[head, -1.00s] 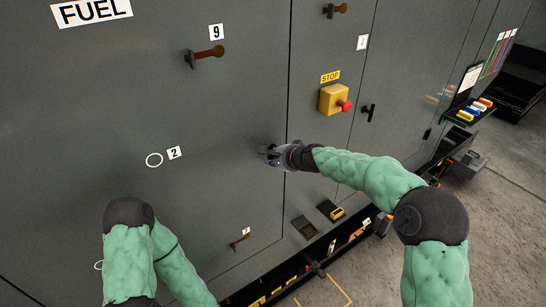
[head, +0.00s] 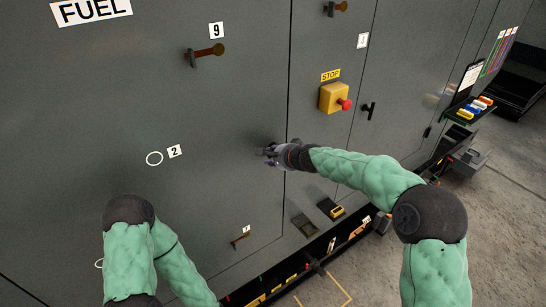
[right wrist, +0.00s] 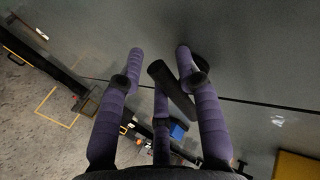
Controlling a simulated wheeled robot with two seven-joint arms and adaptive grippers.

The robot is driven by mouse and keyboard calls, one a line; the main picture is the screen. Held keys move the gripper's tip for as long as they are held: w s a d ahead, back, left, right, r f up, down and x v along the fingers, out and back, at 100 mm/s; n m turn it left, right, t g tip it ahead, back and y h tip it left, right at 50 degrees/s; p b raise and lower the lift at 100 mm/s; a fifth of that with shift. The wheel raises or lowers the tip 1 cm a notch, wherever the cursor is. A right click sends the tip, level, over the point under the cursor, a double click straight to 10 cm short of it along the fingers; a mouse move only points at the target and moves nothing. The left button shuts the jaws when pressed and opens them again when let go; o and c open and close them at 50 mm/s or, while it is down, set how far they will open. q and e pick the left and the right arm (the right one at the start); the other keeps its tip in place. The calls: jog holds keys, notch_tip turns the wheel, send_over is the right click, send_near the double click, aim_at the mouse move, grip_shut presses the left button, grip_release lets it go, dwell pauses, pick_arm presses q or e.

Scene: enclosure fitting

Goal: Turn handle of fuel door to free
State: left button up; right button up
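The fuel door (head: 100,90) is a large grey panel with a FUEL sign (head: 90,12) at its top left. My right gripper (head: 268,152) is at the door's right edge, close to its face. In the right wrist view a dark bar handle (right wrist: 172,90) lies between the purple fingers (right wrist: 160,75), slanted, with a round dark part at its upper right. The fingers are spread apart around it; I cannot tell whether any touches it. The gripper hides the handle in the head view. My left arm is at the lower left, its gripper out of view.
A brown handle marked 9 (head: 205,56) and a smaller lower handle (head: 240,240) are on the door. A yellow stop box with a red button (head: 335,98) and a black T-handle (head: 368,112) are on the panels to the right.

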jog(key=v, duration=1.2)
dwell(0.3)
jog(key=s+d+f+n+g+h+b, duration=0.1)
jog(key=s+d+f+b, duration=0.15)
jog(key=f, duration=0.95)
jog(key=s+d+f+n+g+h+b, duration=0.1)
jog(key=s+f+g+b, duration=0.2)
jog(key=f, duration=0.9)
jog(key=s+d+f+n+h+b, duration=0.1)
jog(key=s+d+f+b, duration=0.2)
jog(key=f, duration=1)
jog(key=s+f+n+g+b, duration=0.4)
jog(key=s+f+b, duration=0.5)
jog(key=s+f, duration=1.6)
jog(key=shift+s+f+n+g+y, duration=0.35)
jog(key=shift+s+n, duration=0.25)
jog(key=shift+s, duration=0.4)
